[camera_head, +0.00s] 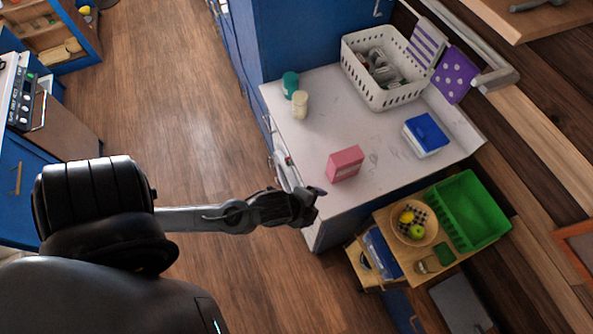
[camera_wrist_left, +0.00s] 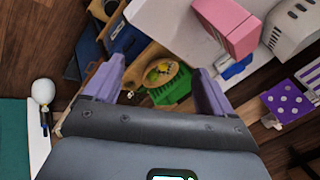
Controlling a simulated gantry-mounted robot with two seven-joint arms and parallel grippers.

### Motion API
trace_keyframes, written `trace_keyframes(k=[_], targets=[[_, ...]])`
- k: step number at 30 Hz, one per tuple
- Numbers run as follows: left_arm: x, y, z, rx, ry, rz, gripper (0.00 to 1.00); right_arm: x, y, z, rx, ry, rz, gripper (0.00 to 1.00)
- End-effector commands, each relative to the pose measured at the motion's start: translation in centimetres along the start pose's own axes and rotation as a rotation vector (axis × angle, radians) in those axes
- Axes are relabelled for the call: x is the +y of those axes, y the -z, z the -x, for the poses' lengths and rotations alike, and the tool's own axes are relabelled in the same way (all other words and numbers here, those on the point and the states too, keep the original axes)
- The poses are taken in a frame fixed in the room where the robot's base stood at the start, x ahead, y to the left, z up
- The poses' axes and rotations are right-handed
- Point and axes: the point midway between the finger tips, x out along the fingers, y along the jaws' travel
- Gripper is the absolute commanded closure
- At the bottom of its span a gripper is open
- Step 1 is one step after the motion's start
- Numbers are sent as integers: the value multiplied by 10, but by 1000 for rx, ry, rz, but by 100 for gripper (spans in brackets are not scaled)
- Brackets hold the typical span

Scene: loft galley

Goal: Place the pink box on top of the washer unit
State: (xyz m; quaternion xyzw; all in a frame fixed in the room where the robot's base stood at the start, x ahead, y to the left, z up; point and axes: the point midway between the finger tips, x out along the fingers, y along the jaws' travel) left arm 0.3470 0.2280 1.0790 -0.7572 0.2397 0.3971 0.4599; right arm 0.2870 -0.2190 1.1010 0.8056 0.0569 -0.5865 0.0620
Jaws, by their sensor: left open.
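The pink box (camera_head: 345,164) lies on the white marbled worktop (camera_head: 315,130), near its front edge. It also shows at the top of the left wrist view (camera_wrist_left: 228,24). A white front with a round door (camera_head: 284,170), apparently the washer unit, shows below the worktop's left edge; it is partly hidden by the overhang. My left gripper (camera_head: 314,204) is near the worktop's front left corner, to the lower left of the pink box and apart from it. In the left wrist view its two purple-grey fingers (camera_wrist_left: 157,86) are spread with nothing between them. My right gripper is out of view.
A white basket (camera_head: 382,97) of items, a blue-and-white box (camera_head: 425,134), a teal jar (camera_head: 290,85) and a cream jar (camera_head: 300,104) stand on the worktop. A wooden cart with a fruit bowl (camera_head: 397,232) and green crate (camera_head: 478,238) adjoins its front. Open floor lies left.

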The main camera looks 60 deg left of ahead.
Motion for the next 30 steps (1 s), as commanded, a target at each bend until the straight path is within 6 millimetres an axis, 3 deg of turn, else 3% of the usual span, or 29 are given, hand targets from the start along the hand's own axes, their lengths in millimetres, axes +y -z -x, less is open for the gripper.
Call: trace_keyframes(k=[3, 6, 12, 25, 30], targets=[[14, 2, 20, -63, -96, 376, 15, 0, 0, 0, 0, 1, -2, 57], [24, -1, 33, -126, -147, 610, 15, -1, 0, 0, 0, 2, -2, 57], [35, -6, 50, -215, -191, 871, 15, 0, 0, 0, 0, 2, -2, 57], [36, -7, 54, -235, -198, 919, 15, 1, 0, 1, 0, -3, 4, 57], [27, -2, 69, -235, -198, 918, 15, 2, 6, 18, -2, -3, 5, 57]])
